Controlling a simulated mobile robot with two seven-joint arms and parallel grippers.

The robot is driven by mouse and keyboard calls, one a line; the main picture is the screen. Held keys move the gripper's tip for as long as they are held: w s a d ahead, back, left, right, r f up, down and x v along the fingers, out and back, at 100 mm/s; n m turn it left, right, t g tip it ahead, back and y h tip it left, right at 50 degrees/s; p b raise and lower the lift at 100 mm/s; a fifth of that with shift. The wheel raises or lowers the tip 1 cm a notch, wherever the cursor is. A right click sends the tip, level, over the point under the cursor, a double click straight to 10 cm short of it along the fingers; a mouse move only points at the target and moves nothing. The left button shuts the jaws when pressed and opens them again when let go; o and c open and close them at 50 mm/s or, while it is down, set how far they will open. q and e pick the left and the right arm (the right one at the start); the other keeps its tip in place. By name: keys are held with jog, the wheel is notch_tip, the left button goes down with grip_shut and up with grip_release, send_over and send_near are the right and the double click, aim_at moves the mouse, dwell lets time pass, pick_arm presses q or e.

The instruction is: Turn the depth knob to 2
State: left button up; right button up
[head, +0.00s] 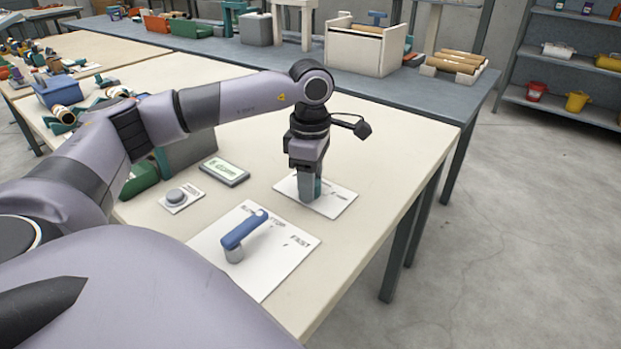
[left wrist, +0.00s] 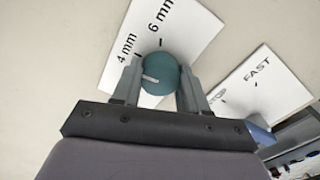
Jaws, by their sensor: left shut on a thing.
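The depth knob (left wrist: 161,72) is round and teal with a white pointer line. It sits on a white dial card (head: 341,199) that also shows in the left wrist view (left wrist: 185,22). In that view the labels "4 mm" and "6 mm" are readable; no 2 mark shows. The pointer line lies left of the knob's centre and points left, below the 4 mm tick. My left gripper (head: 311,192) reaches down from above, its fingers on both sides of the knob, shut on it. In the head view the gripper mostly hides the knob. My right gripper is not in view.
A blue lever (head: 243,230) stands on a white card marked "FAST" (head: 283,262) nearer to me. A grey button (head: 176,196) and a small display (head: 224,171) are to the left. The table's right edge (head: 425,180) is close by.

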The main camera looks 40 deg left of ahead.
pick_arm(q)
jog(key=n+p, duration=0.1)
jog(key=n, duration=0.5)
jog(key=shift+r+p, duration=0.1)
jog(key=shift+p, duration=0.25)
jog(key=shift+n+p, duration=0.35)
jog(key=shift+n, duration=2.05)
jog(key=shift+p, duration=0.3)
jog(key=o, duration=1.1)
jog(key=shift+c, duration=0.2)
jog(key=shift+r, duration=3.55)
